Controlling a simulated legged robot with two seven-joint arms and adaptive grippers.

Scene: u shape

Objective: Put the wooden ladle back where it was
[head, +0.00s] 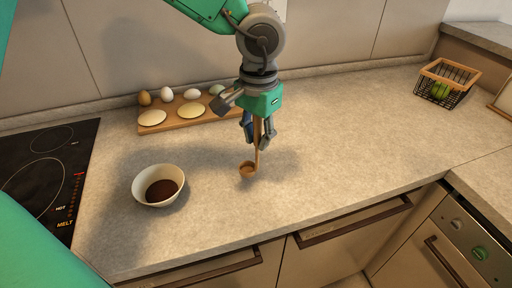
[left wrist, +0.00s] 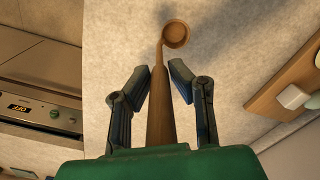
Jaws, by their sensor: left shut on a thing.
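The wooden ladle (head: 257,150) hangs upright from my left gripper (head: 257,140), bowl end down, over the middle of the counter. In the left wrist view its handle (left wrist: 161,105) runs between the two fingers of my left gripper (left wrist: 165,83), and its round bowl (left wrist: 176,34) is beyond the fingertips. My left gripper is shut on the handle. I cannot tell whether the bowl touches the counter. My right gripper is not in view.
A white bowl (head: 143,190) with dark brown contents stands to the left, near the cooktop (head: 40,160). A wooden board (head: 181,122) with eggs and pale rounds lies behind. A wire basket (head: 457,97) with green items stands far right. The counter right of the ladle (head: 350,140) is clear.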

